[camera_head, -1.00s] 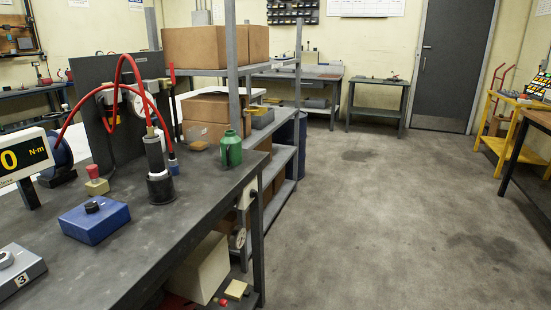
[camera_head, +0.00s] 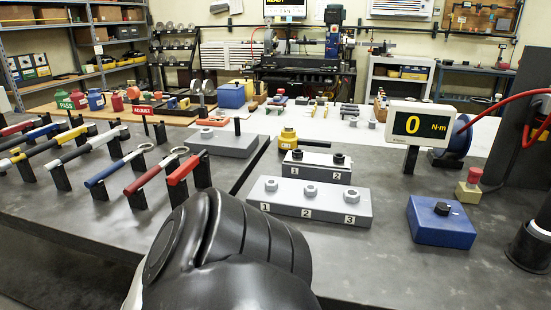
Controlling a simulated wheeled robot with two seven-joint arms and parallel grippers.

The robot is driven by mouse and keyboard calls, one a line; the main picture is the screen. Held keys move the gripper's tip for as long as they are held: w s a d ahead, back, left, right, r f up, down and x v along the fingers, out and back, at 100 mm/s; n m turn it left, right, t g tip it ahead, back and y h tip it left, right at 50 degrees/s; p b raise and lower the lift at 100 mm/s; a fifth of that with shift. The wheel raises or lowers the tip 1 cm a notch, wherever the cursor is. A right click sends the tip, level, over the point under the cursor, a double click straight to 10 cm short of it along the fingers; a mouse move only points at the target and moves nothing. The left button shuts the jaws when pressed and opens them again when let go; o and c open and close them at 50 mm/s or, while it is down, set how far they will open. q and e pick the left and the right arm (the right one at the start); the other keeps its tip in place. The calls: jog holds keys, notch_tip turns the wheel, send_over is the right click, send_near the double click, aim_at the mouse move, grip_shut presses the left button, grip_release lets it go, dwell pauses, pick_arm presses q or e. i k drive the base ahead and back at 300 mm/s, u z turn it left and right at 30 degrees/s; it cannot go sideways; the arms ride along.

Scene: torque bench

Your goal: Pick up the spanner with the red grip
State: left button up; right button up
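A spanner with a red grip (camera_head: 148,180) and a ring-shaped metal end lies raised on a dark stand on the bench, left of centre. Just left of it is a similar spanner with a blue grip (camera_head: 104,174). Just right is another red-handled tool (camera_head: 184,170) on its own dark stand, its head less clear. A large black link of my own arm fills the lower middle, in front of the bench. Neither of my grippers is in view.
More tools with red, blue, yellow and black handles stand farther left. Grey numbered blocks (camera_head: 316,203), a blue box (camera_head: 440,222) and a torque display (camera_head: 421,124) stand to the right. PASS (camera_head: 65,106) and ADJUST (camera_head: 143,111) signs stand behind the tools.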

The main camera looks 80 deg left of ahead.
aim_at(133, 188)
jog(key=u, duration=2.8)
